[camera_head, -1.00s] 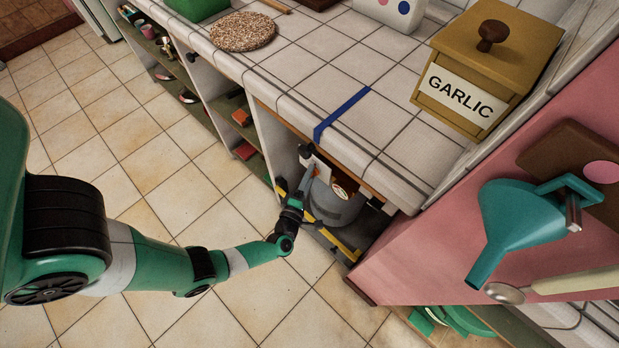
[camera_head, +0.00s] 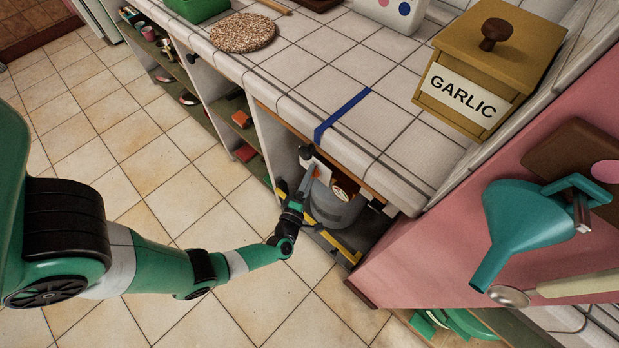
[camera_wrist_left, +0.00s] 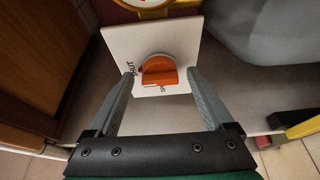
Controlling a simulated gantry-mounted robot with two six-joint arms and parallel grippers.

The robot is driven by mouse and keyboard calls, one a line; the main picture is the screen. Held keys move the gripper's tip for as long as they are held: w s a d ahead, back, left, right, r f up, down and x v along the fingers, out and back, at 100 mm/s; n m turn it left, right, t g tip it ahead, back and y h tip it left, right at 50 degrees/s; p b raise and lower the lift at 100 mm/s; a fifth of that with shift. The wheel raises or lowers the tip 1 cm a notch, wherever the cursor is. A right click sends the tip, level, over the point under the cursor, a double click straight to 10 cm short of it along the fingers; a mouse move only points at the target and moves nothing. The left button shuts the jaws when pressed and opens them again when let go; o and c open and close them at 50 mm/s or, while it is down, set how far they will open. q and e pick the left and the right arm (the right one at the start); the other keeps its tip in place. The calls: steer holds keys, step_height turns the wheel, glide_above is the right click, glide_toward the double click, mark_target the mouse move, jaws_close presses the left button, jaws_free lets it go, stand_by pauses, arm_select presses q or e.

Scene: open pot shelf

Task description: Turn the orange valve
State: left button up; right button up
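The orange valve (camera_wrist_left: 160,72) is a half-round knob on a white plate (camera_wrist_left: 117,42) in the left wrist view. Small lettering is printed on the plate left of and below the knob. My left gripper (camera_wrist_left: 161,76) is open, with one finger on each side of the knob and a narrow gap showing on both sides. In the head view my left gripper (camera_head: 304,182) reaches into the open cupboard under the counter, and the white plate (camera_head: 317,163) shows just past it. I cannot make out the knob clearly there. My right gripper is not in view.
A grey gas bottle (camera_head: 335,208) stands in the cupboard, right of the gripper. It also fills the upper right of the left wrist view (camera_wrist_left: 270,30). A yellow-and-black strip (camera_head: 345,250) runs along the cupboard's front. The tiled counter (camera_head: 310,80) overhangs the arm's tip.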

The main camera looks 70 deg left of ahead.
arm_select(q)
steer(key=shift+d, duration=0.1)
steer(key=p+v, duration=0.3)
steer(key=v, duration=0.8)
steer(key=shift+s, duration=0.3)
steer(key=shift+d, duration=0.1)
